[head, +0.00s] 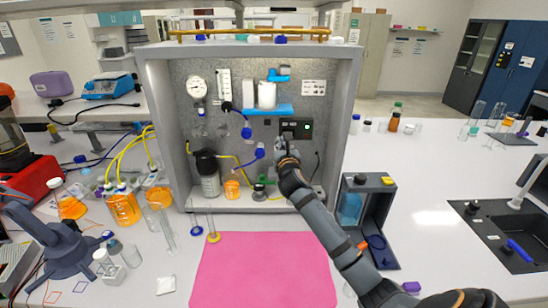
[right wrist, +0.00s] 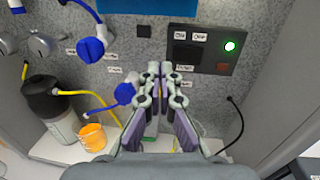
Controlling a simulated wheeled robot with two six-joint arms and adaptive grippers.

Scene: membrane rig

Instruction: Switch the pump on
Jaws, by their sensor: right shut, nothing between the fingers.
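The pump's black control panel (head: 296,128) is on the grey speckled back wall of the rig. In the right wrist view the panel (right wrist: 202,48) carries a dark switch (right wrist: 187,54) with small labels above it, a bright green lamp (right wrist: 230,46) and a dull red-brown spot. My right gripper (head: 282,143) is shut and empty, just below and left of the panel. In the right wrist view its fingertips (right wrist: 154,70) are together, left of and below the switch; contact with the wall cannot be told. My left gripper is not in view.
Blue valves (right wrist: 92,47) and a blue shelf (head: 268,110) are near the panel. A dark-capped bottle (head: 208,178) and orange beaker (head: 232,189) stand in the rig at left. A black cable hangs right of the panel. A pink mat (head: 262,272) lies in front.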

